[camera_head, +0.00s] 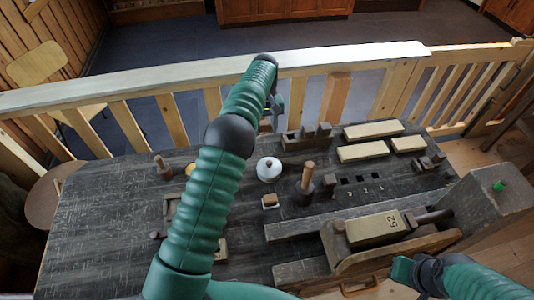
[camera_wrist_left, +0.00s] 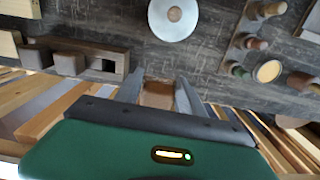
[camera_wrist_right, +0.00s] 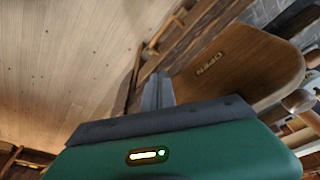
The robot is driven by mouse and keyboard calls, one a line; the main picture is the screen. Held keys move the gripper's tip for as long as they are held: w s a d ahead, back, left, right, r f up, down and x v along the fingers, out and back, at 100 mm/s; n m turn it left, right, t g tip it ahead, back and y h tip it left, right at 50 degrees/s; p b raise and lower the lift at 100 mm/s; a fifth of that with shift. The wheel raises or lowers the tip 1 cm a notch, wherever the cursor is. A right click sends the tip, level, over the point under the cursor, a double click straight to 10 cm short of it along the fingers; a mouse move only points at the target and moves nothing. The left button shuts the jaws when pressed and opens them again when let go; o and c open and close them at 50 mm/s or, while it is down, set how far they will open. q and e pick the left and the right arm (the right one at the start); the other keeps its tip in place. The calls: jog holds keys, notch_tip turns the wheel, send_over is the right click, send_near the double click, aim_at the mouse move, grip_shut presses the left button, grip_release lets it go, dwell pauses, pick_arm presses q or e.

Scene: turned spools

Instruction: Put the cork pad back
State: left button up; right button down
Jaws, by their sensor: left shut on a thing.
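My left gripper (camera_head: 270,110) is high at the far edge of the bench, near the railing. In the left wrist view its two fingers (camera_wrist_left: 160,92) are shut on a small brown block, which I take to be the cork pad (camera_wrist_left: 158,96). The pad is held clear of the bench, and its lower part is hidden by the gripper body. My right gripper (camera_head: 403,270) is at the bench's front right. In the right wrist view its fingers (camera_wrist_right: 158,92) are together, with nothing seen between them.
A dark bench (camera_head: 110,220) holds a white round thing (camera_head: 268,168), a slotted dark holder (camera_head: 305,140), pale blocks (camera_head: 372,130) and a mallet-like peg (camera_head: 305,182). A wooden plane-like body (camera_head: 390,252) is near my right gripper.

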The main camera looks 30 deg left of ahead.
aim_at(265, 152)
pick_arm(q)
jog(key=shift+w+a+f, duration=0.2)
jog(key=shift+f, duration=0.4)
notch_tip(265, 152, down, 9)
jog(key=shift+w+f+p, duration=0.1)
jog(key=shift+w+p, duration=0.05)
jog(key=shift+p, duration=0.15)
jog(key=o, duration=1.3)
